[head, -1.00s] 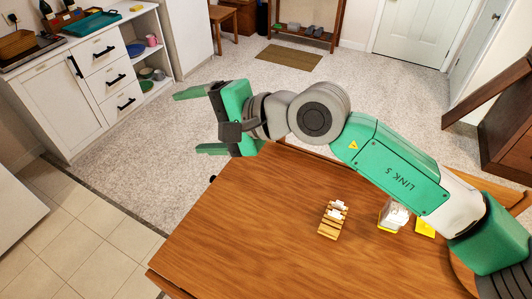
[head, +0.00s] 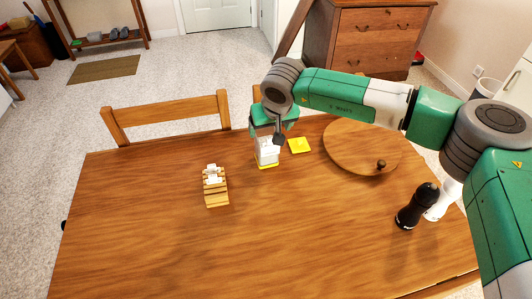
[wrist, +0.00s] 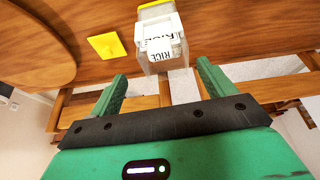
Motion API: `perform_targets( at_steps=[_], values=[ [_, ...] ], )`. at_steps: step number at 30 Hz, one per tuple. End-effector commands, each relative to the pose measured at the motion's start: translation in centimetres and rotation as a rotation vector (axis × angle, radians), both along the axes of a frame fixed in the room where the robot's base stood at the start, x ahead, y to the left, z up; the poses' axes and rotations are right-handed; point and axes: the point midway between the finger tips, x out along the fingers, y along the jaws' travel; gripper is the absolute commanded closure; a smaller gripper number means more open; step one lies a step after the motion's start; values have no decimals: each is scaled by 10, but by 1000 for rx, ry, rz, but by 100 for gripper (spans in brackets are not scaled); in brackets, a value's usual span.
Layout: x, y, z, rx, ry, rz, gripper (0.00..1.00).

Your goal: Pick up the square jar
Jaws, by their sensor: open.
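The square jar is a clear, boxy container with white contents and a label reading RICE. It stands on the table in the head view (head: 267,153), with a yellow edge at its foot. In the wrist view the jar (wrist: 160,42) lies ahead of the fingertips, roughly centred between them. My gripper (head: 271,128) is open and empty, at the jar's upper part in the head view; it also shows in the wrist view (wrist: 161,72). The arm hides part of the jar's top. I cannot tell whether a finger touches it.
A flat yellow square (head: 299,145) lies right of the jar. A small wooden rack (head: 216,190) with white pieces stands left. A round wooden board (head: 350,140) and a black mill (head: 417,206) are right. A chair (head: 165,110) stands behind. The table's (head: 290,240) front is clear.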

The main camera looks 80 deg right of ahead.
Motion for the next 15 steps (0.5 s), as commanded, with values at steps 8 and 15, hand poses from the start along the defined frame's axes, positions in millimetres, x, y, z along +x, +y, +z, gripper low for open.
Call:
perform_targets(
  at_steps=[8, 15],
  values=[
    [7, -2, -31, 0, -4, -1, 18],
    [12, -11, -50, 0, -2, 0, 18]
  ],
)
